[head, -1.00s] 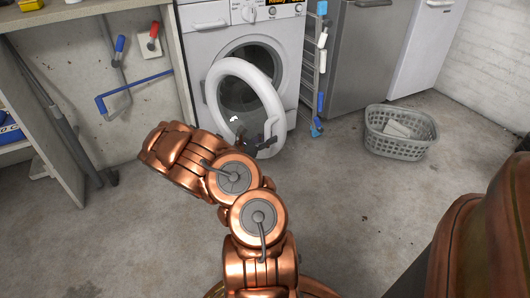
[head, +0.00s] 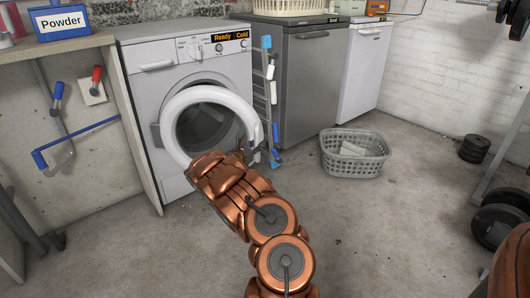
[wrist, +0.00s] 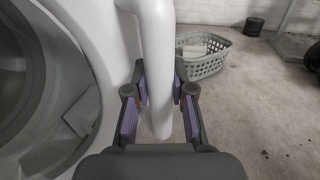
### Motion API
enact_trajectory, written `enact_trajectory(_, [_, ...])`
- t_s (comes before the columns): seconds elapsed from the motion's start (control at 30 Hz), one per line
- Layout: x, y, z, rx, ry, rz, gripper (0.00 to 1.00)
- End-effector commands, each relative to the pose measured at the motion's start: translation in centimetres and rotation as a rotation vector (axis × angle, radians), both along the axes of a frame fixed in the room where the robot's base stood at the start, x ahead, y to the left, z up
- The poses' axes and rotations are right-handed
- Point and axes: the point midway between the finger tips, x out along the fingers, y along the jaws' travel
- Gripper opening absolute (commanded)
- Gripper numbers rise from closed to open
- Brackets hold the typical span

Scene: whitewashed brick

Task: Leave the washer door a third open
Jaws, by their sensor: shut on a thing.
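The washer (head: 150,92) is a white front-loader with a dark round opening. Its door (head: 205,94), a thick white ring with a see-through middle, stands ajar in front of the opening; the exact angle is hard to judge. My gripper (head: 256,147) is at the ring's right edge, partly hidden behind my copper arm. In the wrist view my gripper (wrist: 160,108) has its purple-padded fingers on either side of a white upright bar, the door handle (wrist: 158,60), and is shut on it. The door's white rim (wrist: 82,35) curves past on the left.
A grey laundry basket (head: 352,172) stands on the floor to the right. A narrow rack (head: 271,95) stands beside the washer, then a grey appliance (head: 312,80). A bench with a powder box (head: 62,24) is on the left. Floor is clear around the basket.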

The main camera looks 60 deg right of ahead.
Motion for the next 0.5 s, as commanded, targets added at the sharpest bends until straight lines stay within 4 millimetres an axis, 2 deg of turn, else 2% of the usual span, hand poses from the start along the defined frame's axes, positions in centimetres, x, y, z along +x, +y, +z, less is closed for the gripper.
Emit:
enact_trajectory(0.2, [1.06, -0.04, -0.23, 0.005, 0.000, 0.030, 0.00])
enact_trajectory(0.5, [1.27, 0.06, -0.24, 0.005, 0.001, 0.036, 0.00])
